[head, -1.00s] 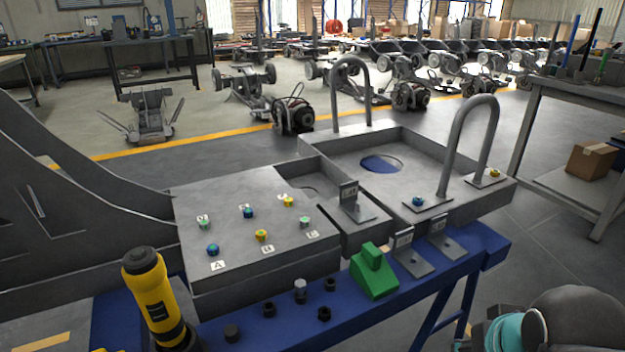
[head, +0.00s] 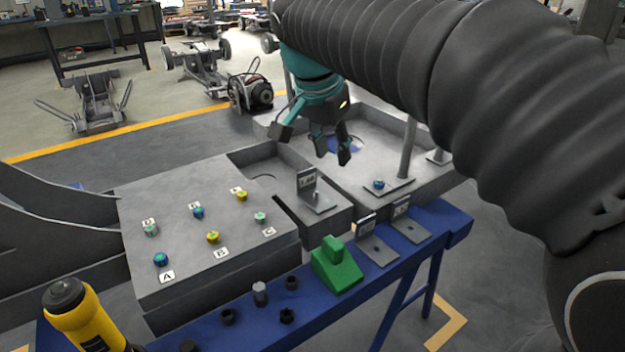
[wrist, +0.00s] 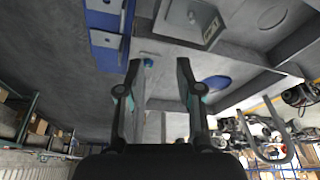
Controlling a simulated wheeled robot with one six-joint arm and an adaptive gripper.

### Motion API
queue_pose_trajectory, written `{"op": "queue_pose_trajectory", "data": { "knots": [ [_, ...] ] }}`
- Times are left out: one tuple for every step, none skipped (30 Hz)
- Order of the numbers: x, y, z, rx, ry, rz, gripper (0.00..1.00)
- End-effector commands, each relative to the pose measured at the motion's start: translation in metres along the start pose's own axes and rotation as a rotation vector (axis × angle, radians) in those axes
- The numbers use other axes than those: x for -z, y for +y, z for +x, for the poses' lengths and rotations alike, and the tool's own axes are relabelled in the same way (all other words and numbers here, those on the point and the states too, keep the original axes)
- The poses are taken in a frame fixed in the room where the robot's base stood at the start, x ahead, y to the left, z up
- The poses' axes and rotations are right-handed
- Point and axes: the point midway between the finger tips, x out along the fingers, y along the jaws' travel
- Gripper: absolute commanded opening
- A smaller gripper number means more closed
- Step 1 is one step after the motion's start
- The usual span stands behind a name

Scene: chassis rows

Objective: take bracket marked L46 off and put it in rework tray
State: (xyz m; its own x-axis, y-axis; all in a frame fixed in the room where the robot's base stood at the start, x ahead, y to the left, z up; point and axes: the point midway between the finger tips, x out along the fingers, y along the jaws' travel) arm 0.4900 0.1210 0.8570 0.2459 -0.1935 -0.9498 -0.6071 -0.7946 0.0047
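A grey upright bracket (head: 307,187) with a pale tag stands on the narrow ledge at the middle of the grey chassis; its tag is too small to read for certain. It also shows at the top of the wrist view (wrist: 187,17). Two more tagged brackets, one (head: 376,250) and another (head: 411,229), rest on the blue bench. I cannot read L46 on any tag. My gripper (head: 315,144) is open and empty above the chassis, beyond the ledge bracket and apart from it; its spread fingers also show in the wrist view (wrist: 164,68). I cannot make out a rework tray.
A green block (head: 337,268) and several dark nuts stand on the blue bench (head: 245,333). A yellow tool (head: 83,318) stands at the lower left. Coloured fasteners with letter labels dot the chassis plate (head: 170,205).

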Motion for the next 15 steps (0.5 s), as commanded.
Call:
{"op": "queue_pose_trajectory", "data": {
  "knots": [
    [0.001,-0.023,-0.004,-0.021,0.006,0.038,0.35],
    [0.002,-0.033,-0.006,-0.032,0.011,0.067,0.35],
    [0.002,-0.046,-0.009,-0.047,0.019,0.105,0.35],
    [0.002,-0.055,-0.011,-0.057,0.025,0.131,0.35],
    [0.002,-0.063,-0.012,-0.066,0.031,0.156,0.35],
    [0.001,-0.073,-0.014,-0.075,0.04,0.186,0.35],
    [0.0,-0.079,-0.015,-0.083,0.044,0.207,0.35],
    [-0.001,-0.085,-0.016,-0.088,0.05,0.227,0.35],
    [-0.002,-0.091,-0.018,-0.095,0.057,0.249,0.35],
    [-0.003,-0.095,-0.018,-0.099,0.061,0.263,0.35],
    [-0.003,-0.099,-0.018,-0.101,0.065,0.275,0.35],
    [-0.004,-0.102,-0.019,-0.105,0.068,0.288,0.35],
    [-0.004,-0.103,-0.018,-0.108,0.07,0.294,0.35],
    [-0.005,-0.104,-0.017,-0.109,0.071,0.3,0.35],
    [-0.005,-0.105,-0.014,-0.111,0.073,0.305,0.35]
  ]
}}
